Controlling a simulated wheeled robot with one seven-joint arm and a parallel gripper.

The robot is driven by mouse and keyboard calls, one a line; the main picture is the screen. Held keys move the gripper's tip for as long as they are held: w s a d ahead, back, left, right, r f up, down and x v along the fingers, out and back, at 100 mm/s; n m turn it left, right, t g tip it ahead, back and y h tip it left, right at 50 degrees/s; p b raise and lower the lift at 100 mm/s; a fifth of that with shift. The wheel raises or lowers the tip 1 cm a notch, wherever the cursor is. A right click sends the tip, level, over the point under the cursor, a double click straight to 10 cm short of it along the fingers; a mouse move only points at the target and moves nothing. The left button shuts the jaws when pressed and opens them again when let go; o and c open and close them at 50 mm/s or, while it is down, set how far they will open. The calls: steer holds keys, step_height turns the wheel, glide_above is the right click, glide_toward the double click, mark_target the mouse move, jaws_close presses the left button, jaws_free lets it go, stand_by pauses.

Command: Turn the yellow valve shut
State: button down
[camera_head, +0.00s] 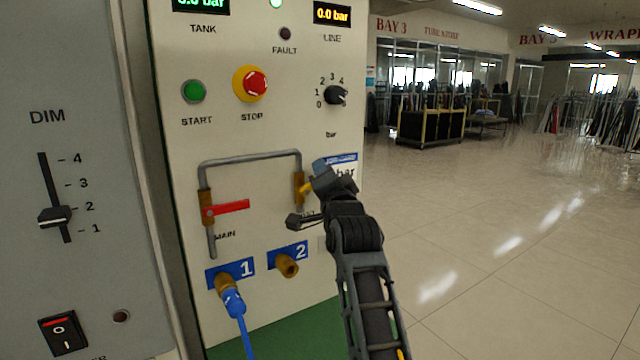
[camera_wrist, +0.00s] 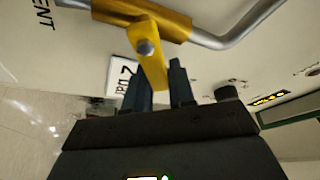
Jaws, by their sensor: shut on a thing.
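The yellow valve lever (camera_wrist: 152,62) is bolted to a brass valve body (camera_wrist: 165,20) on a grey pipe. In the wrist view the lever stands roughly crosswise to the pipe. My gripper (camera_wrist: 161,82) has one dark finger on each side of the lever's free end and is shut on it. In the head view the yellow lever (camera_head: 306,188) shows only in part, at the right leg of the bent pipe. My gripper (camera_head: 314,186) and wrist hide the rest of it.
A red lever (camera_head: 230,207) marked MAIN sits on the pipe's left leg. Below are port 1 with a blue hose (camera_head: 233,302) and an empty brass port 2 (camera_head: 287,266). The STOP button (camera_head: 251,84) and pressure knob (camera_head: 336,96) are above. Open floor lies right.

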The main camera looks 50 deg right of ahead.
steer(key=shift+s+d+f+m+g+b, duration=0.15)
steer(key=shift+f+m+g+b, duration=0.35)
steer(key=shift+m+b, duration=0.55)
steer(key=shift+w+d+f+m+g+b, duration=0.15)
steer(key=shift+f+m+g+b, duration=0.4)
steer(key=shift+m, duration=0.8)
steer(key=shift+s+d+f+m+g+b, duration=0.2)
steer(key=shift+f+m+g+b, duration=0.3)
steer(key=shift+m+b, duration=0.55)
steer(key=shift+f+m, duration=0.1)
steer(key=shift+m, duration=0.15)
steer(key=c, duration=1)
jaws_free()
steer(key=shift+c, duration=0.2)
steer(key=shift+a, duration=0.1)
steer(key=b+v, duration=0.1)
steer(key=v, duration=0.6)
steer(key=shift+s, duration=0.35)
steer(key=shift+t+y, duration=0.25)
steer(key=shift+y, duration=0.15)
